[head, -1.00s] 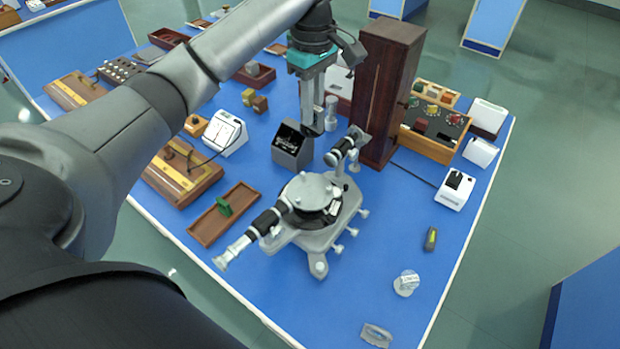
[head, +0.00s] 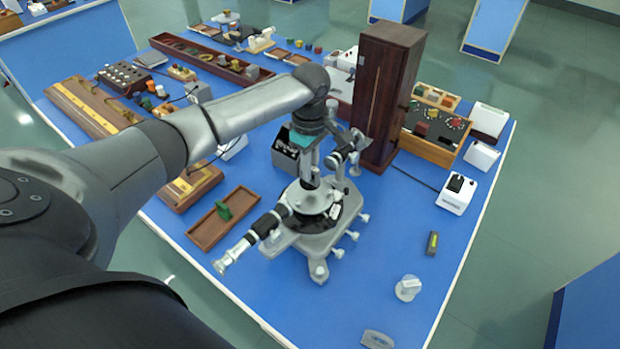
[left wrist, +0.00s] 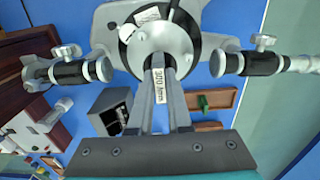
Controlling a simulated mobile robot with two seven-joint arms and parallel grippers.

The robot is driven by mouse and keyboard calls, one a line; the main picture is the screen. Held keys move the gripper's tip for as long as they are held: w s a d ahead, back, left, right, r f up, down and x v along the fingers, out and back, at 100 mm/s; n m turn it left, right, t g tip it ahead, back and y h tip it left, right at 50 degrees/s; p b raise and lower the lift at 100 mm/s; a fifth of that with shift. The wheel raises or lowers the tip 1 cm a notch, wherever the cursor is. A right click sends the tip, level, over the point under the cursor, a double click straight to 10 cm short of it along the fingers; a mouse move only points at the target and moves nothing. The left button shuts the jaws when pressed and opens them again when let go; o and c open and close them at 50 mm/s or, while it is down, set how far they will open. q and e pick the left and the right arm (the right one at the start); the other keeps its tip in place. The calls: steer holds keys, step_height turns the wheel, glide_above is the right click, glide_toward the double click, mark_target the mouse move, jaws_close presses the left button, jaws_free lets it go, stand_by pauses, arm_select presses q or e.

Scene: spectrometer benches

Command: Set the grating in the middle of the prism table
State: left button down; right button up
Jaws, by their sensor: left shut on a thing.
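The spectrometer stands on the blue bench, with its round prism table (head: 322,207) in the middle. My left gripper (head: 309,183) is over the prism table, fingers pointing down. In the left wrist view my fingers (left wrist: 158,62) are nearly together and reach to the table's middle. The rest of the grating is mostly hidden by the fingers. I cannot tell whether it touches the table. My right gripper is out of view.
The telescope (head: 250,243) points to the lower left and the collimator (head: 343,155) to the upper right, close to my gripper. A wooden tray (head: 205,234) lies left.

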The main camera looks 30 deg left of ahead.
mark_target(310, 182)
arm_select(q)
steer(key=shift+f, duration=1.85)
steer(key=c, duration=0.8)
jaws_free()
steer(key=shift+f, duration=0.1)
steer(key=shift+c, duration=0.2)
step_height(310, 182, up, 12)
steer(key=shift+r+p, duration=0.15)
steer(key=shift+p, duration=0.35)
